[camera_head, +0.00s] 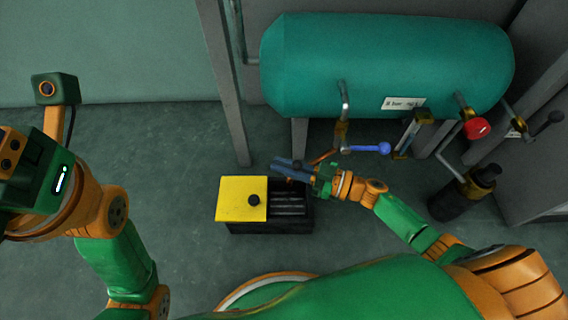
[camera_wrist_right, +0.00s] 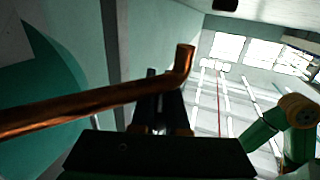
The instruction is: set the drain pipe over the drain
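The copper drain pipe (camera_head: 325,156) runs from the valve under the teal tank down toward the floor drain. In the right wrist view the pipe (camera_wrist_right: 85,105) crosses from the left and ends in an upturned elbow. The drain is a dark box with a barred opening (camera_head: 291,208), half covered by a yellow plate (camera_head: 236,199). My right gripper (camera_head: 279,164) is above the drain's back edge. Its fingers look close together, with the pipe crossing in front of them, touching or nearly so. The pipe's end is partly hidden by the gripper. My left gripper's fingers do not show.
The teal tank (camera_head: 385,65) hangs above and behind the drain. A blue-handled valve (camera_head: 383,148) and a red knob (camera_head: 476,128) stick out below it. A grey post (camera_head: 224,85) stands behind the drain. The floor left of the drain is clear.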

